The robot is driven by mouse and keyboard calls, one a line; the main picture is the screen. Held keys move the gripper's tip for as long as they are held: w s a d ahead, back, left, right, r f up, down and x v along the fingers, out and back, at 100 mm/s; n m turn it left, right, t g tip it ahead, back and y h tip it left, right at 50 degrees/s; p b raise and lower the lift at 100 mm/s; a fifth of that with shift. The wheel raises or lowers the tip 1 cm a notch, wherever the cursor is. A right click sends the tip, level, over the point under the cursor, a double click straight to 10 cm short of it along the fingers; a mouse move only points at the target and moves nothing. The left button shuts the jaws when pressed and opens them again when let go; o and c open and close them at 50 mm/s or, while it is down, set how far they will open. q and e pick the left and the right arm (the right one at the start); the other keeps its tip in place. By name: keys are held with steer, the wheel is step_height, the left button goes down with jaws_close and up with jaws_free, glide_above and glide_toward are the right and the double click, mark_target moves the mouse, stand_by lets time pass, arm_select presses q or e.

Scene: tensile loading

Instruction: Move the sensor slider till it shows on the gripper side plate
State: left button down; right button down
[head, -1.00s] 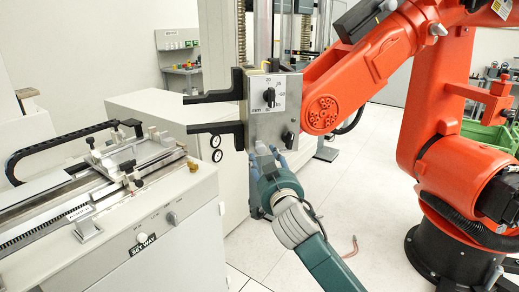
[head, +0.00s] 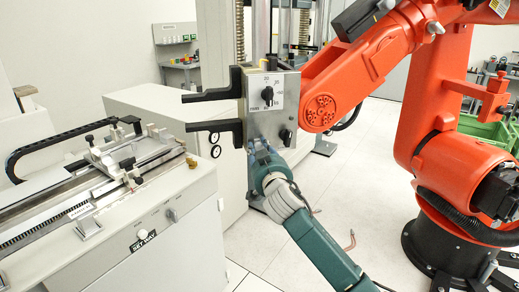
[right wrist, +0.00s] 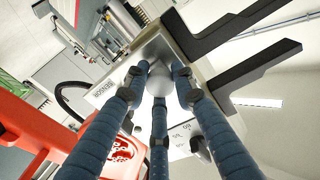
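The gripper side plate (head: 262,125) is a metal plate with a dial, a lower black knob and two black jaws, carried by the orange robot arm. In the right wrist view its underside bears the label SENSOR (right wrist: 103,90). The sensor slider's round grey knob (right wrist: 161,82) sits at this underside. My right gripper (head: 261,150) is below the plate. In the right wrist view its three blue fingers close in around the grey knob, tips at the plate. In the head view the fingers hide the slider. My left gripper is not in view.
The orange robot arm (head: 433,120) stands close on the right. A grey machine bench with a rail (head: 160,225) fills the lower left. The black jaws (head: 212,94) stick out left of the plate. Green bins (head: 488,130) are at far right. The floor below is mostly clear.

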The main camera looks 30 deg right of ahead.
steer(key=shift+r, duration=0.35)
steer(key=c, duration=1.4)
jaws_free()
steer(key=shift+c, duration=0.2)
steer(key=shift+s+a+f, duration=0.15)
steer(key=shift+s+a, duration=0.05)
steer(key=shift+s, duration=0.25)
steer(key=v, duration=1.1)
steer(key=shift+o, duration=0.2)
